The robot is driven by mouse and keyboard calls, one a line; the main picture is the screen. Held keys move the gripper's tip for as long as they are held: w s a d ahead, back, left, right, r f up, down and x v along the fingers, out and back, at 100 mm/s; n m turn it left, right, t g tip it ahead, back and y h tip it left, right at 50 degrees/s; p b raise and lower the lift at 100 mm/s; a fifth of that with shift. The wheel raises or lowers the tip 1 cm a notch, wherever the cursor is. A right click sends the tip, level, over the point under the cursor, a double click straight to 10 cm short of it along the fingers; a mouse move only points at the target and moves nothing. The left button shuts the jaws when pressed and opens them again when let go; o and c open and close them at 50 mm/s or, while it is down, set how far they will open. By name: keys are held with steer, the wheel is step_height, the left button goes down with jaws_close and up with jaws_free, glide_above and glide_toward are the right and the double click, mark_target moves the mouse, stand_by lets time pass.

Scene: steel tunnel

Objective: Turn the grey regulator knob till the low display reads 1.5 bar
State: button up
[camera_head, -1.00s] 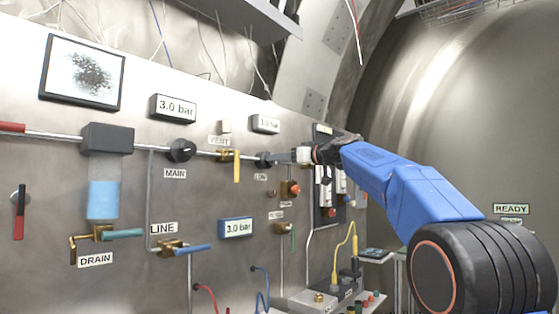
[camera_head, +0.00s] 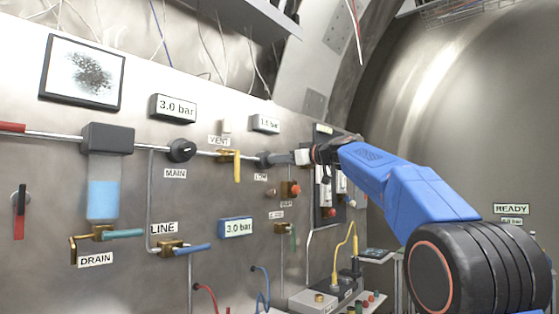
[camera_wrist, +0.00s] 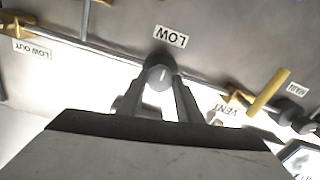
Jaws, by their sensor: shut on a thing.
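The grey regulator knob (camera_wrist: 160,76) sits on a pipe at the panel, by the LOW label (camera_wrist: 171,36), with a pale mark on its face. My gripper (camera_wrist: 158,86) has one finger on each side of it and is shut on it. In the head view the knob (camera_head: 264,159) is small, with my gripper (camera_head: 292,157) reaching it from the right. The low display (camera_head: 265,123) is above it. Its digits are small and blurred, seemingly starting with 1; I cannot read the decimal surely.
The MAIN knob (camera_head: 181,151) and the yellow VENT lever (camera_head: 237,165) are left of the grey knob. A red button (camera_head: 293,188) is below right. The 3.0 bar main display (camera_head: 174,108) hangs upper left.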

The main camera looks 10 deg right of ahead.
stand_by(0.3)
steer(key=o, duration=1)
steer(key=shift+o, duration=0.2)
steer(key=shift+s+d, duration=0.1)
steer(key=v, duration=1.7)
steer(key=s+a+f+m+g+h, duration=0.25)
steer(key=s+f, duration=0.35)
steer(key=f, duration=0.4)
steer(key=s+a+f+m+g+h, duration=0.1)
steer(key=s+a+f, duration=0.3)
steer(key=f, duration=0.5)
steer(key=s+a+f+m+g+h, duration=0.1)
steer(key=s+a+f+m+g, duration=0.1)
steer(key=s+f, duration=0.65)
steer(key=s+d+f+m+g+h, duration=0.1)
steer(key=s+f+h, duration=0.1)
steer(key=s+f, duration=0.5)
steer(key=s+d+f+m+g+h, duration=0.1)
steer(key=s+f+g+h, duration=0.1)
steer(key=s+f, duration=0.6)
steer(key=s+d+f+m+g+h, duration=0.1)
steer(key=s+f, duration=0.6)
steer(key=f, duration=1)
steer(key=shift+s+d+f+m+h, duration=0.25)
steer(key=shift+s+d+m+h, duration=0.1)
steer(key=shift+d+m+h, duration=0.15)
